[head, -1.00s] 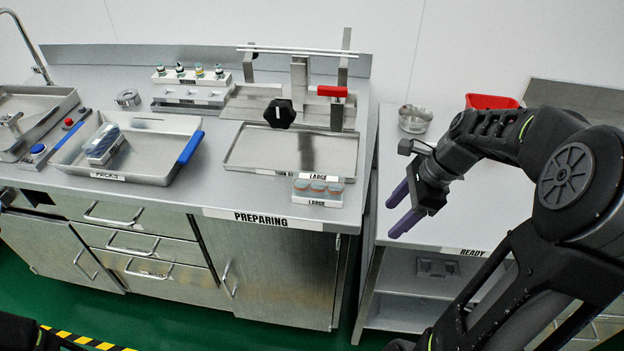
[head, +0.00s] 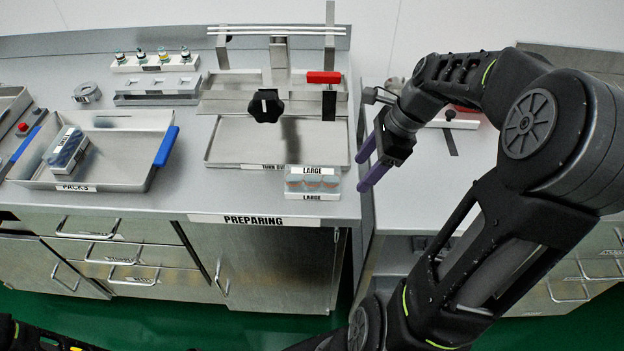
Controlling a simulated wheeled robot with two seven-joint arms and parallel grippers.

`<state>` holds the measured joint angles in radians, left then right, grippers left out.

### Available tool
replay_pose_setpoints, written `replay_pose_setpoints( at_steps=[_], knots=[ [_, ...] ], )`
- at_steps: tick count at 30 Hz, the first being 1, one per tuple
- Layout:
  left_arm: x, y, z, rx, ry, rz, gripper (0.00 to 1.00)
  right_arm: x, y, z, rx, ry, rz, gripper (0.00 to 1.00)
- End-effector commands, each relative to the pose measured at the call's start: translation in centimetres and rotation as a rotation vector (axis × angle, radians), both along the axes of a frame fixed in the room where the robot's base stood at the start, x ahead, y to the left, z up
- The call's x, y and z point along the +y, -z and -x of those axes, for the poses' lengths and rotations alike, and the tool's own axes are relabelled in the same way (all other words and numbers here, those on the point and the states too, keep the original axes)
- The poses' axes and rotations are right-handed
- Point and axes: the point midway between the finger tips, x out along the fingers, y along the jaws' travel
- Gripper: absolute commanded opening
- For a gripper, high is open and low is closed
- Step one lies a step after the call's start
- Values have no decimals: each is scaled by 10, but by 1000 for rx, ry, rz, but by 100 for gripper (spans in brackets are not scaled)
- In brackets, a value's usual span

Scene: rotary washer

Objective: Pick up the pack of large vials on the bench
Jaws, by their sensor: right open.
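The pack of large vials (head: 312,182) stands near the front right corner of the bench (head: 180,205), above the PREPARING label. It is a clear pack with several orange-brown vials and LARGE labels. My right gripper (head: 363,172) is open and empty, with purple fingers pointing left. It is just right of the pack, apart from it, around the bench's right edge. My left gripper is not in view; only a dark part of my body shows at the lower left.
A turning fixture with a black knob (head: 265,106) and red handle (head: 323,77) stands behind the pack. A PACKS tray (head: 115,178) with blue handles holds another pack (head: 67,150) at left. Vial racks (head: 156,62) stand at the back. A gap separates the bench from the right table.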

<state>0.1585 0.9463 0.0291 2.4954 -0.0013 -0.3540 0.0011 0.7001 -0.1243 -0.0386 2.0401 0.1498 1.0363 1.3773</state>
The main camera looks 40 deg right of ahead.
Motion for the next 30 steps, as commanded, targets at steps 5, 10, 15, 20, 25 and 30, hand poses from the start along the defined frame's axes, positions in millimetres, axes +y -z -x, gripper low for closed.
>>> replay_pose_setpoints(
  at_steps=[5, 10, 15, 20, 25, 30],
  knots=[
    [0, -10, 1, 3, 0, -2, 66, 31, -3, -23, 0, -7, -1, 62],
    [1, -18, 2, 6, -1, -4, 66, 61, -3, -45, 1, -6, -1, 62],
    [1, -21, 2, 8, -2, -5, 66, 79, -1, -60, 0, -2, 0, 62],
    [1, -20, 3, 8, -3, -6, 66, 83, 0, -63, 0, -1, 0, 62],
    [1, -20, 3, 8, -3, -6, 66, 82, 0, -63, 0, -1, 0, 62],
    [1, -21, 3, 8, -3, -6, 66, 85, 6, -64, 1, -2, -1, 62]
  ],
)
